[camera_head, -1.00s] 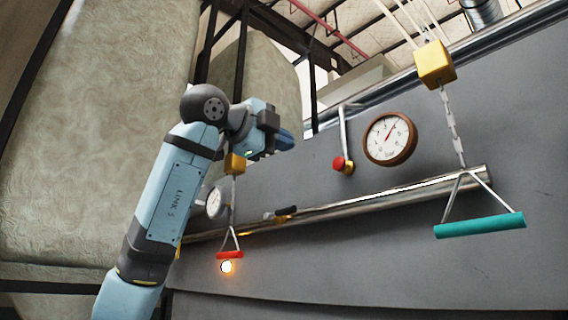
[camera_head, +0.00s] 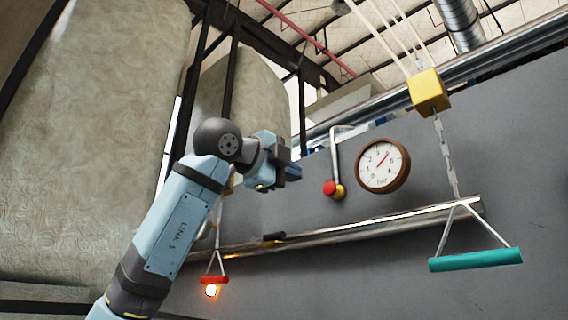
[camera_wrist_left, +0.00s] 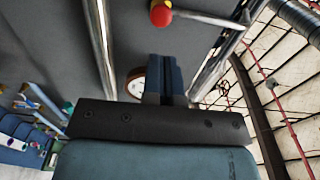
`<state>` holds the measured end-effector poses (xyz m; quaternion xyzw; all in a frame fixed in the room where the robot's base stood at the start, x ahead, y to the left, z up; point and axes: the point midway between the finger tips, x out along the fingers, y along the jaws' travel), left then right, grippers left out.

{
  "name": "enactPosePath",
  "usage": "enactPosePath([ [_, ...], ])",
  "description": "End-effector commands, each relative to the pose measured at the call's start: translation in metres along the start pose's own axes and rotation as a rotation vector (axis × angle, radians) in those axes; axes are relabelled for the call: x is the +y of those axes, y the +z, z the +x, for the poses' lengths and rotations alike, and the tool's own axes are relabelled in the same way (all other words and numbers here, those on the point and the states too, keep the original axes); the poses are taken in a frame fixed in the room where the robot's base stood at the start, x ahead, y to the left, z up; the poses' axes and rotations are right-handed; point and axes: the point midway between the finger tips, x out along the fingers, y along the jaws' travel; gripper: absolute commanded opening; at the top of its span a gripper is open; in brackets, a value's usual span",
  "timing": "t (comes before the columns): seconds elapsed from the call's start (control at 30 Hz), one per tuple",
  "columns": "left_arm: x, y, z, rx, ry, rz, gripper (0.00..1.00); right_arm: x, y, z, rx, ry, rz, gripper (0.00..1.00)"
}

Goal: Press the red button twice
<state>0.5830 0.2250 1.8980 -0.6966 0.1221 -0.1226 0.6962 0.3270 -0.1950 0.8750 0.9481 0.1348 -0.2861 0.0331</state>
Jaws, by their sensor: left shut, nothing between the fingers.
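The red button (camera_head: 329,188) is a round red knob beside a yellow part (camera_head: 340,191), at the lower end of a bent metal pipe on the grey wall. It also shows at the top of the left wrist view (camera_wrist_left: 160,16). My left gripper (camera_head: 294,172) is shut and empty, left of the button and slightly above it in the head view, with a gap between them in the picture. Its closed blue fingers (camera_wrist_left: 165,68) point toward the wall side in the left wrist view. My right gripper is in neither view.
A round gauge (camera_head: 383,166) is right of the button. A teal handle (camera_head: 475,260) hangs from a chain below a yellow block (camera_head: 428,92). A red handle (camera_head: 214,280) hangs near a glowing lamp (camera_head: 211,291). A metal rail (camera_head: 360,228) runs below the button.

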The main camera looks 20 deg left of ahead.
Motion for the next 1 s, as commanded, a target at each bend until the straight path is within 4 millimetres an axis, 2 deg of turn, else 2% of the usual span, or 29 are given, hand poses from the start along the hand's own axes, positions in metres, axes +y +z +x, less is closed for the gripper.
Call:
enactPosePath([
  [0.03, -0.004, 0.0, 0.013, 0.001, 0.005, -0.001, 0.0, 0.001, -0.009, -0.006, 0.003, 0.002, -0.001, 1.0],
  [0.2, -0.004, 0.0, 0.049, 0.0, 0.003, 0.0, 0.0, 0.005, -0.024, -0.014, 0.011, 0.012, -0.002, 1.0],
  [0.43, -0.003, 0.0, 0.084, 0.0, 0.003, 0.0, 0.0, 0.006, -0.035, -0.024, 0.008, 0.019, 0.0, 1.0],
  [0.63, 0.0, 0.0, 0.096, 0.0, 0.002, -0.001, 0.0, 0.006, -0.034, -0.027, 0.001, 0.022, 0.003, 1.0],
  [1.0, 0.001, 0.0, 0.096, 0.001, 0.001, 0.0, 0.0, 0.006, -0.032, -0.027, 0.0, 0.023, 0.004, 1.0],
])
